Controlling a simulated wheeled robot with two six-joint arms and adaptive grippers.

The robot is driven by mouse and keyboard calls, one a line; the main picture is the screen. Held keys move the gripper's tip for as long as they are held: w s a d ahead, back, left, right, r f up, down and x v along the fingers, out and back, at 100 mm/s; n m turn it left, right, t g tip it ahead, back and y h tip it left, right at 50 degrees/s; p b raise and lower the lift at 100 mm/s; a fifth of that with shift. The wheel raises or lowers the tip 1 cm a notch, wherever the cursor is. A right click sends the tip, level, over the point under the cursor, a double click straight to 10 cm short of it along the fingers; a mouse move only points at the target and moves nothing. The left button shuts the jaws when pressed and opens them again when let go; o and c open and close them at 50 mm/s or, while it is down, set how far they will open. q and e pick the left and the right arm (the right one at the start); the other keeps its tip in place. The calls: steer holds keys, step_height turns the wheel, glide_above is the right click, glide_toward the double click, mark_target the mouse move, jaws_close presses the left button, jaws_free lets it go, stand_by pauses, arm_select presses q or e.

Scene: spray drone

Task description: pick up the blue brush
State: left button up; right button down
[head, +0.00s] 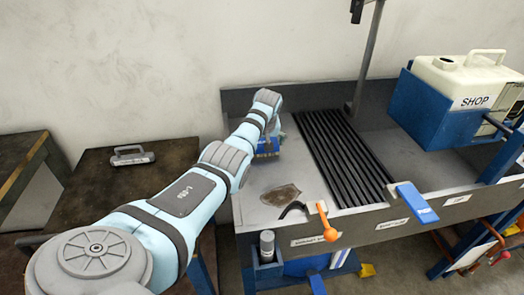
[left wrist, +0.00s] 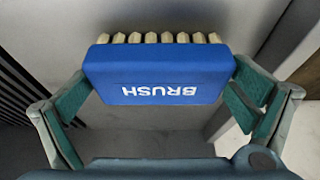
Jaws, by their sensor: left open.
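The blue brush (left wrist: 160,72) is a block with the word BRUSH on its face and a row of pale bristle tufts along its far edge. It lies between the two fingers of my left gripper (left wrist: 162,88), which are spread to either side, close to its ends. Whether the fingers touch it I cannot tell. In the head view the brush (head: 268,148) shows as a small blue patch in the grey sink tray (head: 258,185), partly hidden by my left arm. My right gripper is in neither view.
Black slats (head: 345,155) fill the tray's middle. An orange-handled tool (head: 323,222) and a blue-handled piece (head: 417,202) sit at its front edge. A white SHOP jug (head: 470,80) stands on a blue holder at right. A dark table (head: 110,185) with a grey object (head: 132,156) is at left.

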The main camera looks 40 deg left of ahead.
arm_select(q)
steer(key=shift+r, duration=0.15)
steer(key=c, duration=1)
steer(key=shift+o, duration=0.2)
steer(key=shift+r, duration=0.1)
step_height(320, 180, up, 20)
steer(key=p, duration=0.3)
